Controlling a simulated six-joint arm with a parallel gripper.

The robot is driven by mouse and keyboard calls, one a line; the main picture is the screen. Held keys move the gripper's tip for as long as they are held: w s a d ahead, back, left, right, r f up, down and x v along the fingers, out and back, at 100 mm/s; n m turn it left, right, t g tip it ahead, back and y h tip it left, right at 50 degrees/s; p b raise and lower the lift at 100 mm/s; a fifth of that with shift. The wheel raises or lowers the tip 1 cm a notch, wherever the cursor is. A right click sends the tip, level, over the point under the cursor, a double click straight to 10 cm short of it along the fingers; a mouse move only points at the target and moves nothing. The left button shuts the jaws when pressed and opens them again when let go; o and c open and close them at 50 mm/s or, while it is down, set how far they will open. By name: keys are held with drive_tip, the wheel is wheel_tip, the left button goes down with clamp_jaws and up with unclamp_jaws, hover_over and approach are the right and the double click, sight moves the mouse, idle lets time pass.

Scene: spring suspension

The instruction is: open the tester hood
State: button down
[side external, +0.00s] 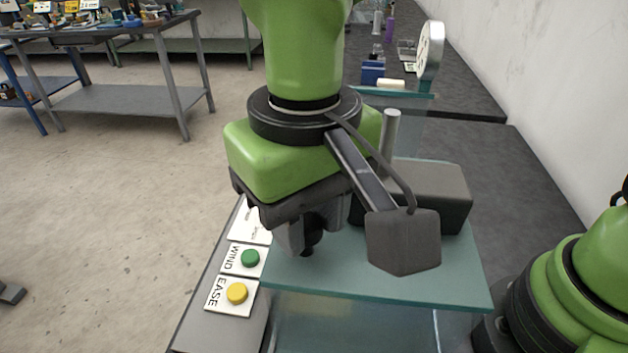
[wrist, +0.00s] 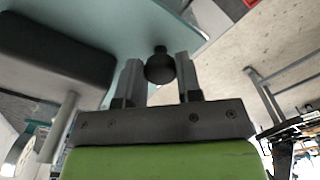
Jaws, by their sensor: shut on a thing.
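The tester hood (side external: 440,286) is a clear, greenish box with a flat top, standing on the bench in the side external view. Its top panel also fills the upper part of the wrist view (wrist: 205,30). A dark round knob (wrist: 160,66) stands on the panel near its edge. My gripper (wrist: 160,76) has its two grey fingers on either side of the knob and is shut on it. In the side external view my gripper (side external: 308,245) is over the hood's left part, and the knob (side external: 310,249) is mostly hidden by the fingers.
A green button (side external: 250,258) marked WIND and a yellow button (side external: 237,293) marked EASE sit left of the hood. A dark grey block (side external: 440,190) and a grey post (side external: 390,135) stand behind my gripper. A round white dial (side external: 431,55) is farther back.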

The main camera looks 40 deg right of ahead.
drive_tip(key=shift+s+a+r, duration=0.1)
drive_tip(key=shift+s+a, duration=0.05)
drive_tip(key=shift+a, duration=0.05)
drive_tip(key=c, duration=0.8)
unclamp_jaws()
wheel_tip(320, 180, up, 10)
drive_tip(key=shift+f, duration=0.1)
drive_tip(key=shift+d, duration=0.15)
